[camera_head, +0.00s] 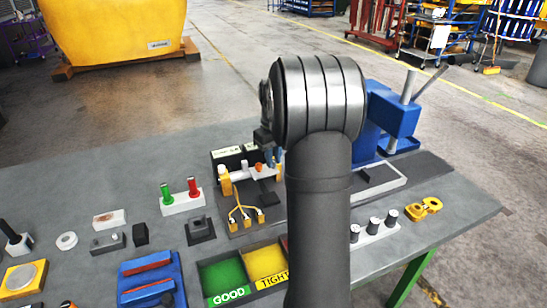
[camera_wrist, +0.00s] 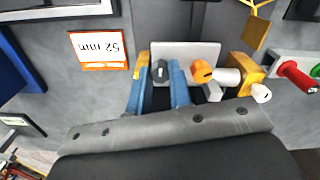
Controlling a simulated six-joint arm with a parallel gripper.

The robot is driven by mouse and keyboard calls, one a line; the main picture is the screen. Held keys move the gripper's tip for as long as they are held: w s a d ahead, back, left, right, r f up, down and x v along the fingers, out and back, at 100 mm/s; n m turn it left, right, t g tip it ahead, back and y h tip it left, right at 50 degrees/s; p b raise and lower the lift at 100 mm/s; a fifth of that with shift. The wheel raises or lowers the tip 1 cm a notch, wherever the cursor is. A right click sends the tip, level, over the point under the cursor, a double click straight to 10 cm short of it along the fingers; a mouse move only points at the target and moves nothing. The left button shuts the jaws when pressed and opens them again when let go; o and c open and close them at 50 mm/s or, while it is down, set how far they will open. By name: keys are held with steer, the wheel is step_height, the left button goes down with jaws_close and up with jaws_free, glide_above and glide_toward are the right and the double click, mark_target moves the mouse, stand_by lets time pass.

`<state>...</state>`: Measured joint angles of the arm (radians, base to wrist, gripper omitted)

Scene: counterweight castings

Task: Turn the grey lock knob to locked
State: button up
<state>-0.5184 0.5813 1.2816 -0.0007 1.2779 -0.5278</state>
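The grey lock knob (camera_wrist: 160,71) is a small dark knob with a pale mark, in front of a light grey plate (camera_wrist: 200,52) in the wrist view. My gripper (camera_wrist: 159,76) has two blue fingers, one on each side of the knob and very close to it. I cannot tell whether they touch it, nor read its lock position. In the head view my gripper (camera_head: 272,156) is mostly hidden behind my arm, and the knob is not clearly visible there.
Right of the knob in the wrist view are an orange knob (camera_wrist: 201,71), a white cylinder (camera_wrist: 228,77) and a yellow bracket (camera_wrist: 246,70). Red (camera_head: 193,187) and green handles stand left of the fixture. Green and yellow bins (camera_head: 223,273) lie in front. A blue machine (camera_head: 395,113) stands behind right.

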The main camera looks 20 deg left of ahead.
jaws_close()
steer(key=shift+m, duration=0.3)
steer(key=m, duration=0.3)
steer(key=shift+m, duration=0.3)
steer(key=m, duration=0.4)
steer(key=shift+m, duration=0.3)
steer(key=m, duration=0.4)
steer(key=shift+a, duration=0.1)
steer(key=m, duration=0.5)
